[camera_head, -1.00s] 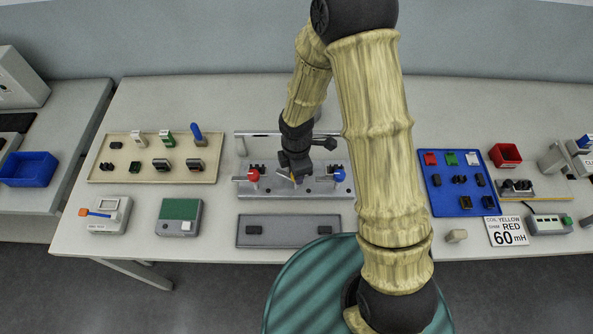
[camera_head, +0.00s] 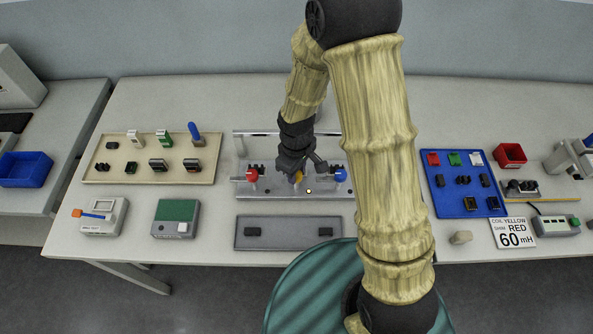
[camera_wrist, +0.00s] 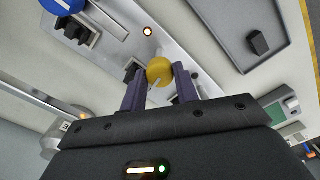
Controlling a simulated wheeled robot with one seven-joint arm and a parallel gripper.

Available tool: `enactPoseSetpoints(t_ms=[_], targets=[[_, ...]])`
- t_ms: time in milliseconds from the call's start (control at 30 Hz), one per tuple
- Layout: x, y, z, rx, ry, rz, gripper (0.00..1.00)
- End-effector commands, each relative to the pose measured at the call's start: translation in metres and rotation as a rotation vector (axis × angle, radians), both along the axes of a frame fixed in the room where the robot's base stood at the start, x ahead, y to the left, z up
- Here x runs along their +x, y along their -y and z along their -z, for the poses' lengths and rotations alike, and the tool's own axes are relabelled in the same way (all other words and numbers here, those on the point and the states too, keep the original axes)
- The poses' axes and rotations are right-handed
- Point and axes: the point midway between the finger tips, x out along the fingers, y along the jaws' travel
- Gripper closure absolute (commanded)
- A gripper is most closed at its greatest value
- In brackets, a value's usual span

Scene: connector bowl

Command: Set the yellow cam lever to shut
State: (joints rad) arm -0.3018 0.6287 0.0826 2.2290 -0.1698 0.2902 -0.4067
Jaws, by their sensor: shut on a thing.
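The yellow cam lever's round knob (camera_wrist: 160,70) sits between my two dark fingers in the wrist view. In the head view a bit of the yellow knob (camera_head: 298,177) shows just under my gripper (camera_head: 296,172), at the middle of the grey fixture (camera_head: 275,192). My gripper (camera_wrist: 159,80) is shut on the knob. The lever's shaft and base are mostly hidden. A red knob (camera_head: 252,175) stands to the left and a blue knob (camera_head: 340,175) to the right on the same fixture.
A small glowing lamp (camera_head: 309,190) is on the fixture's face. A grey tray (camera_head: 288,240) lies in front. A beige tray (camera_head: 120,178) is at left, and a blue tray (camera_head: 447,205) at right. My arm covers the table right of the fixture.

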Motion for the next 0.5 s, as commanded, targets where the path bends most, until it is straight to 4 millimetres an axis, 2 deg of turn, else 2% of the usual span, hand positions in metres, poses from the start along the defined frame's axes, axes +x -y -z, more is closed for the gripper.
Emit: enactPoseSetpoints(t_ms=[200,500], targets=[[0.0013,-0.0006,-0.0006,0.002,0.004,0.129,0.93],[0.0013,-0.0008,-0.0012,0.003,0.005,0.201,0.93]])
